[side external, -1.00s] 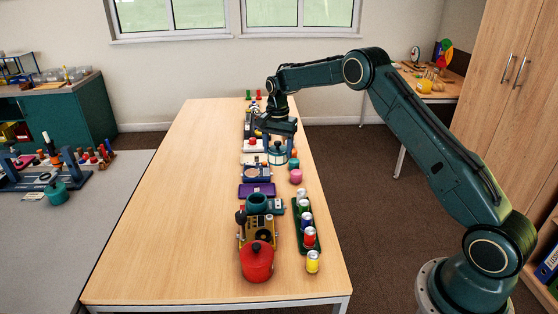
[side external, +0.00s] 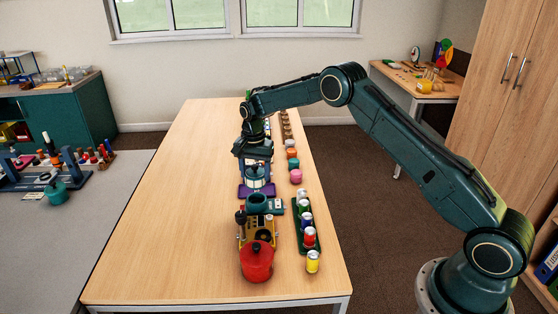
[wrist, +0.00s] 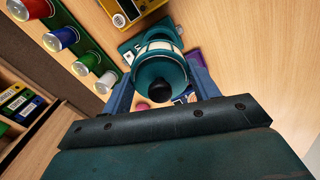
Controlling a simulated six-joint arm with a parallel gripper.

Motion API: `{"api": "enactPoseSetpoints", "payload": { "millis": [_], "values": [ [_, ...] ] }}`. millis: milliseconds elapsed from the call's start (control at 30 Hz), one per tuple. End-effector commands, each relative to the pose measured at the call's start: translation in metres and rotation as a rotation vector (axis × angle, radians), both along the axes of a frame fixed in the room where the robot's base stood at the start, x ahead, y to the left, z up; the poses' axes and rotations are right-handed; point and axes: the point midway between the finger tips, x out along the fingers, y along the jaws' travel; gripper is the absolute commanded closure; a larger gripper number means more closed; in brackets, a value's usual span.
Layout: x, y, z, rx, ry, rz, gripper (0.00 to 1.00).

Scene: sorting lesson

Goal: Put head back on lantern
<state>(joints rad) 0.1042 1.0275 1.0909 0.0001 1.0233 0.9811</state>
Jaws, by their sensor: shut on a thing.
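My gripper (side external: 256,168) is shut on the lantern head (side external: 257,182), a teal dome with pale panes around its side. In the wrist view the head (wrist: 160,68) sits between my blue fingers, with a black knob facing the camera. In the side view it hangs roughly upright over the purple tray area. A teal open-topped round piece (side external: 257,203), perhaps the lantern's body, stands just nearer the camera on a teal plate (side external: 277,207). In the wrist view the plate (wrist: 127,48) shows partly behind the head, which hides much of what is beneath.
A purple tray (side external: 244,191) lies below my gripper. A yellow device (side external: 243,231) and a red lidded pot (side external: 257,264) stand nearer the camera. The table's left side is clear.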

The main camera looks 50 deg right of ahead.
Motion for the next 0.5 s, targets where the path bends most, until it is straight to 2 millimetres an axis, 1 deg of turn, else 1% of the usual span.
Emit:
{"api": "enactPoseSetpoints", "payload": {
  "millis": [500],
  "values": [
    [0.0, 0.0, -0.034, 0.0, 0.001, 0.0, 0.63]
  ]
}}
